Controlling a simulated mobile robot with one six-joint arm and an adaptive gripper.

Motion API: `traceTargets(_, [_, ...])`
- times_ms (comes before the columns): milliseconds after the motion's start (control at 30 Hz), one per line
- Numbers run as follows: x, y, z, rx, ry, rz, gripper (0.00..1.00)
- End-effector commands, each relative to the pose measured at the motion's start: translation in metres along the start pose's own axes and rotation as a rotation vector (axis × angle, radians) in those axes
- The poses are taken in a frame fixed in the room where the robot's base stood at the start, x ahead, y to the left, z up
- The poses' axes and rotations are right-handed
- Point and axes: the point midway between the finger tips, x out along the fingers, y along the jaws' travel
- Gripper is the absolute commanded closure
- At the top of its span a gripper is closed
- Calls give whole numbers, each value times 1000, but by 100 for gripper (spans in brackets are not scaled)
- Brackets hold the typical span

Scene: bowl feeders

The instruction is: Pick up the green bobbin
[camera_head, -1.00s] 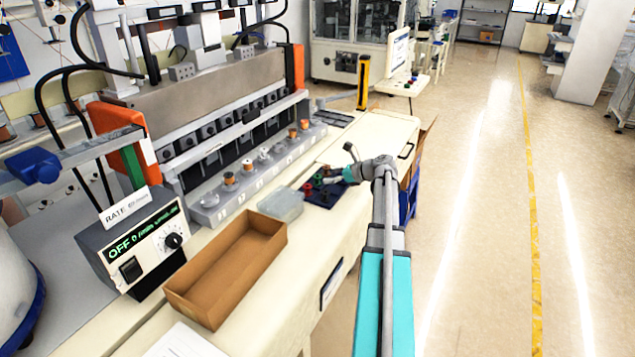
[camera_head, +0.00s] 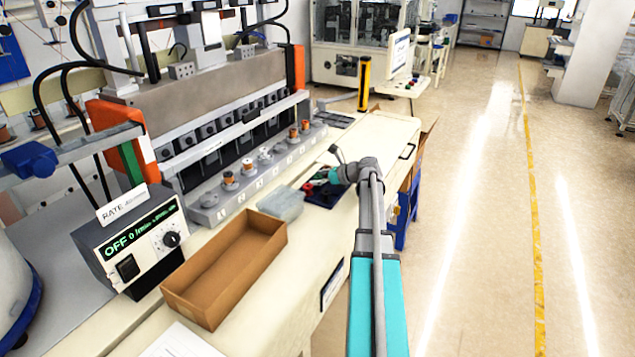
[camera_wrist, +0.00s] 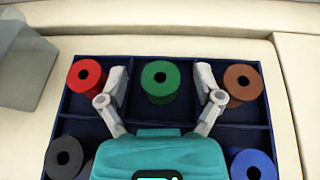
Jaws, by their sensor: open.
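The green bobbin (camera_wrist: 160,81) stands upright in the top middle compartment of a dark blue divided tray (camera_wrist: 135,116) in the wrist view. My gripper (camera_wrist: 160,81) is open. Its two fingers are on the left and right of the green bobbin, with a gap on each side. In the head view my gripper (camera_head: 322,178) is over the tray (camera_head: 325,198), and it hides most of the bobbins there. I cannot tell the fingers' height above the tray floor.
In the wrist view a red bobbin (camera_wrist: 86,76) and a brown bobbin (camera_wrist: 242,82) flank the fingers. A black bobbin (camera_wrist: 64,157) and a blue bobbin (camera_wrist: 251,165) are nearer. A grey translucent box (camera_head: 281,204) and an open cardboard box (camera_head: 224,272) stand left of the tray.

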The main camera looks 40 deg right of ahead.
Motion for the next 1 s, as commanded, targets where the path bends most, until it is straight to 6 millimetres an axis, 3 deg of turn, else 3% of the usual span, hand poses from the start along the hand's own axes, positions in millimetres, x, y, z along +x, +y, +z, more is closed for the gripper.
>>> traceTargets(233, [0, 0, 0, 0, 0, 0, 18])
traceTargets(633, [-1, 0, 0, 0, 0, -1, 90])
traceTargets(1000, [-2, -1, 1, 1, 0, -1, 91])
